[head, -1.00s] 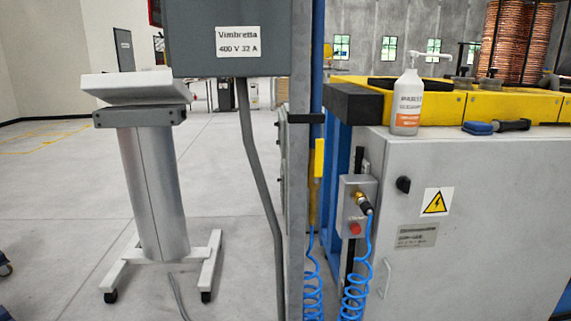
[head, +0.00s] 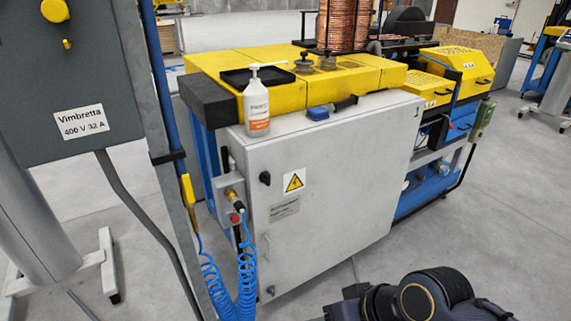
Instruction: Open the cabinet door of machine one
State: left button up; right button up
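A light grey cabinet door (head: 340,195) forms the front of the machine in the middle of the head view. It looks shut. It carries a black knob (head: 265,178) near its upper left, a yellow warning sign (head: 293,181), a grey plate (head: 284,209) and a small handle (head: 267,246) low on its left side. A dark part of one of my arms shows at the bottom right, apart from the door. Neither gripper's fingers can be seen.
A pump bottle (head: 257,106) and a blue-headed brush (head: 331,108) are on the cabinet top. A grey post (head: 160,130) and a coiled blue hose (head: 243,275) stand left of the door. Grey floor (head: 460,235) is free at right.

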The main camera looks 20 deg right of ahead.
aim_at(334, 189)
jog(key=l+z, duration=0.15)
jog(key=z, duration=1.1)
